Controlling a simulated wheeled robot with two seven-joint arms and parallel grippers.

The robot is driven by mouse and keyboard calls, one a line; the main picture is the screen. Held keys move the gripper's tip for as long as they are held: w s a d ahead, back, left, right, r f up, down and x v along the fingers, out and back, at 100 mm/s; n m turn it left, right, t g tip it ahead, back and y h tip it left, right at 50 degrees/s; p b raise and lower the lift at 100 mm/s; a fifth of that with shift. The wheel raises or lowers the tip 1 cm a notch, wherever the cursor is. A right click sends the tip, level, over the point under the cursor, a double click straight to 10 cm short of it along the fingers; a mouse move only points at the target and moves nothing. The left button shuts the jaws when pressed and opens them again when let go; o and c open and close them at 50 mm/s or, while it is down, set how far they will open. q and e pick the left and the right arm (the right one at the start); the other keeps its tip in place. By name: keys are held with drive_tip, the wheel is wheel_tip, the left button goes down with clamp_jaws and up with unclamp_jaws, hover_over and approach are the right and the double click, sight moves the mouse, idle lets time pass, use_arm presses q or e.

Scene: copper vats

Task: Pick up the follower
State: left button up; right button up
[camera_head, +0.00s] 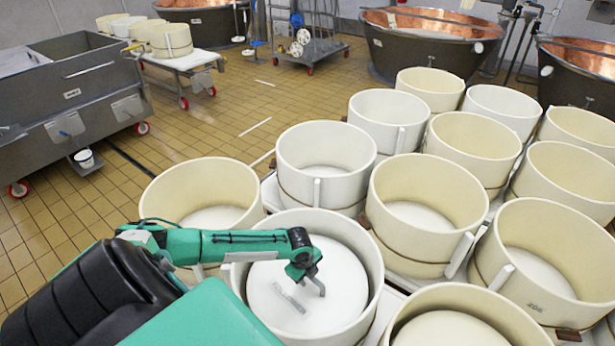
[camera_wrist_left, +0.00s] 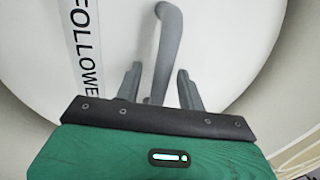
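The follower (camera_head: 345,296) is a round white disc lying inside a cream mould (camera_head: 371,262) at the bottom centre of the head view. A label strip reading "FOLLOWE…" (camera_wrist_left: 84,45) and a grey bar handle (camera_wrist_left: 170,30) show on it in the left wrist view. My left gripper (camera_head: 311,278) reaches down into the mould over the disc. In the left wrist view its two fingers (camera_wrist_left: 159,78) stand apart, one on each side of the handle, with visible gaps. Whether the fingertips reach below the handle's top is unclear. My right gripper is not in view.
Several open cream moulds, such as one just behind (camera_head: 325,150), crowd around and to the right. Their rims stand close together. A grey steel tank (camera_head: 85,85) is at the far left. Copper vats (camera_head: 425,40) stand at the back. Tiled floor (camera_head: 215,120) is open between them.

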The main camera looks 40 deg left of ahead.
use_arm(q)
clamp_jaws()
idle(1.2)
drive_tip(key=shift+w+a+r, duration=0.1)
drive_tip(key=shift+w, duration=0.05)
